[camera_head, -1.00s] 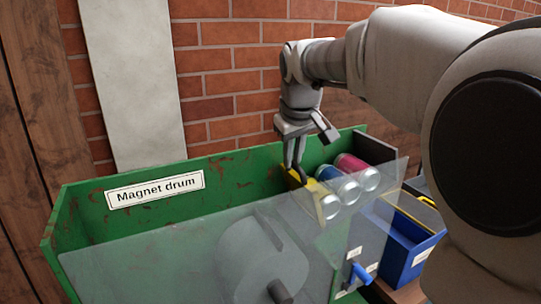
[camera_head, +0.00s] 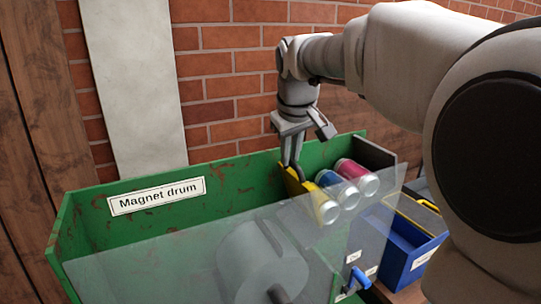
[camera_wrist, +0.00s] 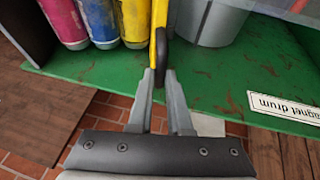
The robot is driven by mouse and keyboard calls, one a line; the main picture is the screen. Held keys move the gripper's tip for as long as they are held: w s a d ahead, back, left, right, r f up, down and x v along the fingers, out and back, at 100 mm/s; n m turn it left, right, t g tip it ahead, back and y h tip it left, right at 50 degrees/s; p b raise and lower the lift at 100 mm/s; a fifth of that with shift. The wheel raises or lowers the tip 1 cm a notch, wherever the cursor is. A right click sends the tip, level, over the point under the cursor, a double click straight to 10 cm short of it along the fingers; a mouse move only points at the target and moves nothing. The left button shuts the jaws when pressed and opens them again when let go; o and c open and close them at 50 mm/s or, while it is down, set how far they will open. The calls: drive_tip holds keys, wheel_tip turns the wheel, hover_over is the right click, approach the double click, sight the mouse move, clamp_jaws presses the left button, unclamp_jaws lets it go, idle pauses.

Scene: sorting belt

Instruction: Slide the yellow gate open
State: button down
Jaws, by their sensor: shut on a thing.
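The yellow gate (camera_head: 291,181) is a thin upright plate across the green trough (camera_head: 125,240), between the cans and the grey drum. In the wrist view its yellow edge (camera_wrist: 160,18) runs down to a dark grip piece. My gripper (camera_head: 291,163) reaches down over the trough's back wall and is shut on the gate's end. The wrist view shows its fingertips (camera_wrist: 160,76) close together at the dark piece. The gate's lower part is hidden behind the clear front panel and the cans.
A yellow can (camera_head: 325,208), a blue can (camera_head: 338,185) and a red can (camera_head: 358,176) lie side by side right of the gate. The grey drum (camera_head: 262,262) is on the left. A clear panel (camera_head: 130,280) fronts the trough. A blue bin (camera_head: 408,250) stands at right.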

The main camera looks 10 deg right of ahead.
drive_tip(key=r+p, duration=0.1)
drive_tip(key=a+r, duration=0.1)
drive_tip(key=r, duration=0.1)
drive_tip(key=r+p, duration=0.1)
drive_tip(key=r, duration=0.1)
drive_tip(key=shift+s+a+r+p, duration=0.15)
drive_tip(key=shift+s+a+p, duration=0.1)
drive_tip(key=shift+a+p, duration=0.05)
drive_tip(key=c, duration=0.8)
unclamp_jaws()
drive_tip(key=shift+c, duration=0.2)
drive_tip(key=d+v, duration=0.1)
drive_tip(key=v, duration=1.6)
drive_tip(key=shift+a+r+p, duration=0.15)
drive_tip(key=shift+a+p, duration=0.3)
drive_tip(key=shift+a, duration=0.05)
drive_tip(key=shift+s, duration=0.1)
